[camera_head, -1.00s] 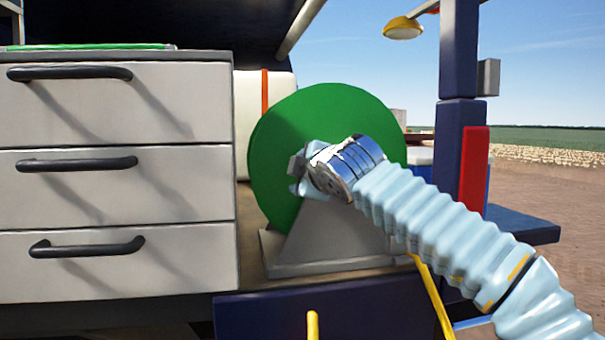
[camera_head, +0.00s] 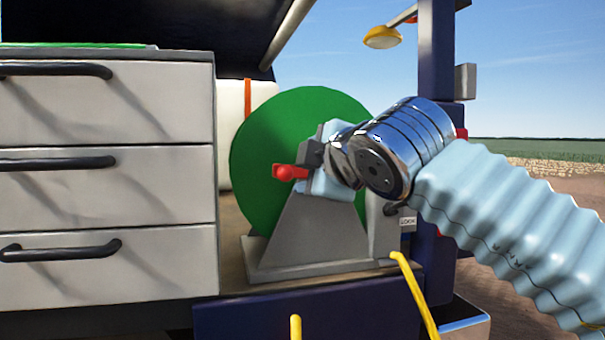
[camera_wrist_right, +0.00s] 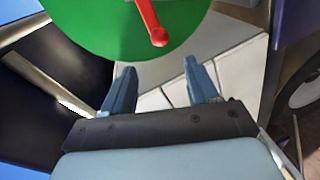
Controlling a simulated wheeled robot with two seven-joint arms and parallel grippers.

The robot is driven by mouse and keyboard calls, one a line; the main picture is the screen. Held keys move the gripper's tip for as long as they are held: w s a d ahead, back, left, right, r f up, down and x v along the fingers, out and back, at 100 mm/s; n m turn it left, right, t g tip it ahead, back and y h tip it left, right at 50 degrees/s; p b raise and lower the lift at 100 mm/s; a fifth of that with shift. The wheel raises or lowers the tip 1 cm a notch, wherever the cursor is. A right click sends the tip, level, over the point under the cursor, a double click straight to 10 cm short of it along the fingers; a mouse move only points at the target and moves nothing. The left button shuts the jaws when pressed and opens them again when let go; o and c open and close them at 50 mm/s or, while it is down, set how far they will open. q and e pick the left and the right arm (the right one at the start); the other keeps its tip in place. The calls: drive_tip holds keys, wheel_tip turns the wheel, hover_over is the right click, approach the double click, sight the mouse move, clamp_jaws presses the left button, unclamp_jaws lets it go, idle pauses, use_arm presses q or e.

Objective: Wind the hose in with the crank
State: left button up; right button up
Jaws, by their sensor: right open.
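The green hose reel (camera_head: 262,135) stands on a grey stand (camera_head: 318,240). Its red crank (camera_head: 290,173) sticks out on the near side, left of my right gripper. The crank arm and its round knob (camera_wrist_right: 159,37) also show in the right wrist view. There the knob appears just beyond the fingertips, in line with the gap between them. My right gripper (camera_wrist_right: 160,68) is open, with nothing between its fingers. In the head view its wrist hides part of the reel. The yellow hose (camera_head: 413,290) hangs at the lower right of the stand. My left gripper is out of view.
Grey drawers with black handles (camera_head: 60,248) stand close on the left. A lever with a "LOCK" label (camera_head: 407,221) is right of the stand. A dark blue post (camera_head: 437,50) rises behind my right arm. A yellow lamp (camera_head: 382,38) hangs at upper right.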

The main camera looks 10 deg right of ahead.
sight(287, 176)
drive_tip(key=shift+s, duration=0.1)
drive_tip(key=w+f+n, duration=0.1)
drive_tip(key=w+n, duration=0.3)
drive_tip(key=w+a+n+t+p, duration=0.1)
drive_tip(key=w+n, duration=0.4)
drive_tip(key=w+a+f+n+y+p, duration=0.1)
drive_tip(key=w+n, duration=0.3)
drive_tip(key=n, duration=0.1)
drive_tip(key=shift+w+a+f+t, duration=0.15)
drive_tip(key=shift+w+f+t, duration=0.15)
drive_tip(key=shift+t, duration=0.1)
clamp_jaws()
